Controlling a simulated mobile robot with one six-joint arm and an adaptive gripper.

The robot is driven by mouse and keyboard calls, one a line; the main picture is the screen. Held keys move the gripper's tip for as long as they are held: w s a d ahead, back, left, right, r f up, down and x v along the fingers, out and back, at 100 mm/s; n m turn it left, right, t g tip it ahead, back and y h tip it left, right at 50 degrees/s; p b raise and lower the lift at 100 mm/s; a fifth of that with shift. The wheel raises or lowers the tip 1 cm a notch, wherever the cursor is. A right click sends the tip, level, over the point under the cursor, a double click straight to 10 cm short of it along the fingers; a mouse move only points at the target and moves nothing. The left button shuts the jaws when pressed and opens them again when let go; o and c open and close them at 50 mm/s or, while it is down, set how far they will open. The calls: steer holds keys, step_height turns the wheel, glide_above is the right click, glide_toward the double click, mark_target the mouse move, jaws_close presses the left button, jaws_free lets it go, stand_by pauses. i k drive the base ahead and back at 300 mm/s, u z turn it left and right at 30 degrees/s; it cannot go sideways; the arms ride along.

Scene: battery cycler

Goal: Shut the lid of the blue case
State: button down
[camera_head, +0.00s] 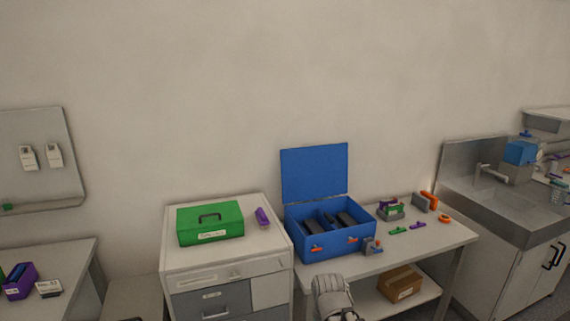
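The blue case (323,253) stands on the white table in the middle of the camera_head view. Its lid (315,173) is raised and stands upright at the back, near the wall. Dark items (327,220) lie inside the case, and two orange latches (317,249) show on its front. Part of my arm (332,296) shows at the bottom of the view, in front of and below the case. My gripper's fingertips cannot be made out there. The arm does not appear to touch the lid.
A green case (210,223) with a dark handle sits on the drawer cabinet (270,252) to the left. Several small tools and clamps lie further right. A cardboard box (400,284) sits on the lower shelf.

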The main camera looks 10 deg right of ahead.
mark_target(311, 172)
steer(key=i, duration=0.95)
steer(key=u, duration=0.05)
